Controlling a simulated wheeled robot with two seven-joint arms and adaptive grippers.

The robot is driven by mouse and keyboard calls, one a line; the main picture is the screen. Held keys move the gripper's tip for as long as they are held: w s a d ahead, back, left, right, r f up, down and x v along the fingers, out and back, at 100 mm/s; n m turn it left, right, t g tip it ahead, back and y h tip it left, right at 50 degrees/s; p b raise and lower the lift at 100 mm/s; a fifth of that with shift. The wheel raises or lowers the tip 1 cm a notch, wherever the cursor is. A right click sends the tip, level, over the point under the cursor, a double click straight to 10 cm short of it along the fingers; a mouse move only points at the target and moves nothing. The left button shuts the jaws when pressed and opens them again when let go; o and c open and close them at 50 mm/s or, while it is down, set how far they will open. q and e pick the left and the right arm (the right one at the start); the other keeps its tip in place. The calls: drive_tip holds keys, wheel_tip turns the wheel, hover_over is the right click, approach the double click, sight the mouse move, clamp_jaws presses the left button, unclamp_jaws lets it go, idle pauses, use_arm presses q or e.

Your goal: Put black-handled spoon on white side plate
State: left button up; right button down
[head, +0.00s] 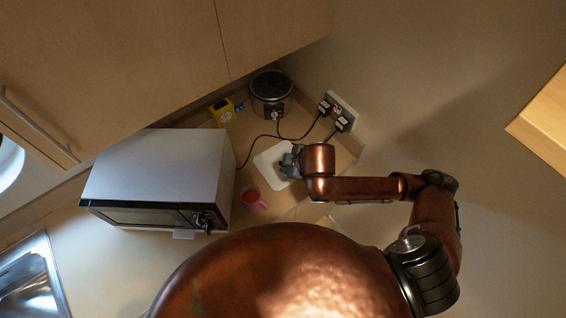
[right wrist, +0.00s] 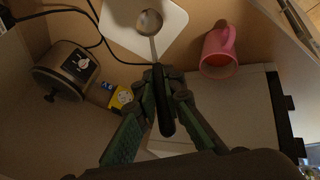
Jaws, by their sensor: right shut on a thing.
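My right gripper (head: 290,163) is above the counter, over the right part of the white side plate (head: 267,166). In the right wrist view, my right gripper (right wrist: 165,88) is shut on the handle of the black-handled spoon (right wrist: 163,104). The spoon's metal bowl points away from the gripper and overlaps the white plate (right wrist: 176,20) in the picture. I cannot tell whether the bowl touches the plate. The spoon is hidden or too small to make out in the head view. My left gripper is not in view.
A pink mug (head: 252,198) stands close to the plate. A large microwave (head: 160,172) is to the left. A dark round appliance (head: 271,88) and a yellow box (head: 222,111) are at the back, with black cables running to a wall socket (head: 341,110). A sink (head: 32,280) is far left.

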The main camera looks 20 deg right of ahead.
drive_tip(key=w+d+f+b, duration=0.2)
drive_tip(key=w+f+b, duration=0.1)
drive_tip(key=w+f, duration=0.7)
drive_tip(key=shift+f, duration=0.65)
drive_tip(key=shift+f, duration=0.15)
drive_tip(key=c, duration=2)
unclamp_jaws()
drive_tip(key=shift+c, duration=0.2)
drive_tip(key=v, duration=1.2)
drive_tip(key=shift+d, duration=0.1)
